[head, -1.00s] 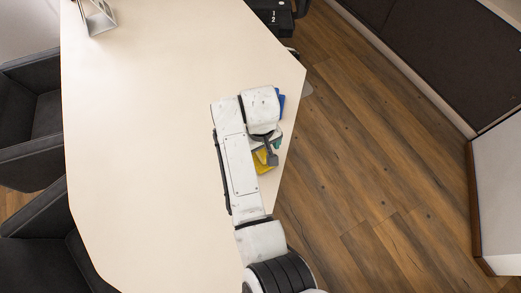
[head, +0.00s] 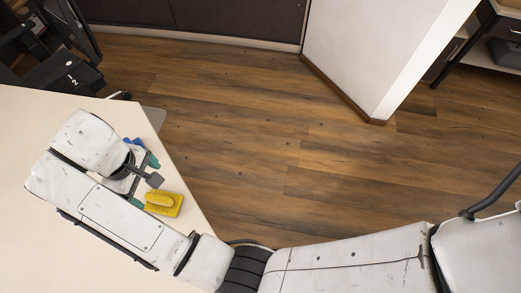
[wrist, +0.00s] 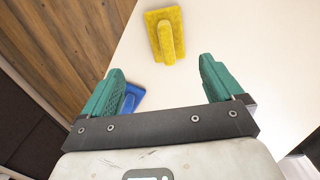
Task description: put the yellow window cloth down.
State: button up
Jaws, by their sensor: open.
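The yellow window cloth (head: 163,204) lies on the pale tabletop near its edge, a flat pad with a raised ridge on top. It also shows in the wrist view (wrist: 166,38), ahead of the fingertips and apart from them. My gripper (head: 145,181) is over the table beside the cloth.
A blue object (wrist: 132,98) of similar make lies by the left finger, partly hidden; it shows in the head view (head: 134,142) too. The table (head: 30,230) ends close by, with wooden floor (head: 240,140) beyond. A black chair (head: 70,80) stands at the far edge.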

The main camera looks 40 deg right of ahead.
jog(key=s+d+f+m+t+h, duration=0.1)
jog(key=s+d+f+m, duration=0.15)
jog(key=d, duration=0.95)
jog(key=s+d+f+m, duration=0.1)
jog(key=s+d+f, duration=0.3)
jog(key=d, duration=0.8)
jog(key=s+d+f+m, duration=0.1)
jog(key=s+d, duration=0.1)
jog(key=s, duration=0.8)
jog(key=s+d+m+y, duration=0.1)
jog(key=s+d+m, duration=0.1)
jog(key=s, duration=0.8)
jog(key=shift+d+f, duration=0.35)
jog(key=shift+d, duration=0.4)
jog(key=shift+s+m, duration=0.1)
jog(key=shift+m, duration=0.15)
